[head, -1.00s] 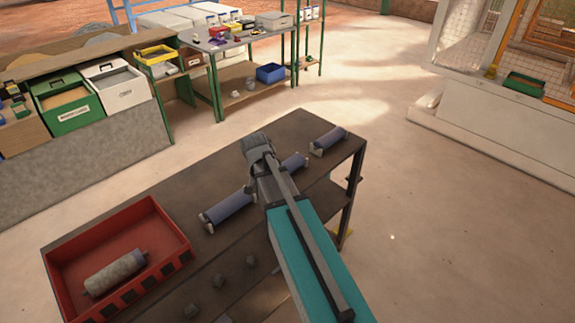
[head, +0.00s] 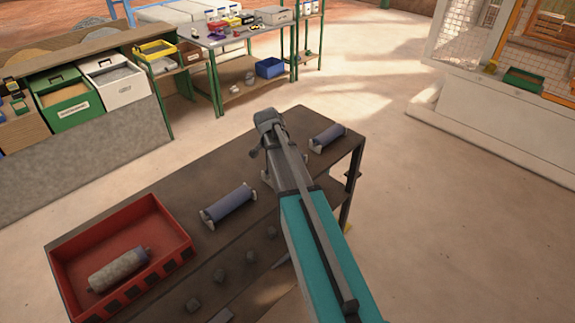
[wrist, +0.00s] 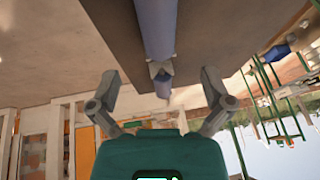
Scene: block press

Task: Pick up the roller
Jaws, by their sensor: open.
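A blue-grey roller (head: 229,207) lies between small end brackets on the dark bench, left of my arm in the head view. Another blue-grey roller (head: 328,137) lies near the bench's far right end. A third, pale grey roller (head: 118,270) lies in the red tray (head: 182,240). My gripper (wrist: 160,76) is open and empty, with its fingers spread apart. In the wrist view a blue roller (wrist: 157,28) with an end bracket (wrist: 160,70) shows between and beyond the fingers. In the head view my arm covers the middle of the bench.
The dark bench top (head: 170,183) is bare between the tray and the back edge. Several small grey knobs (head: 248,254) line its front side. A table (head: 225,38) with small objects and a blue bin (head: 270,68) stand behind. Open floor lies right.

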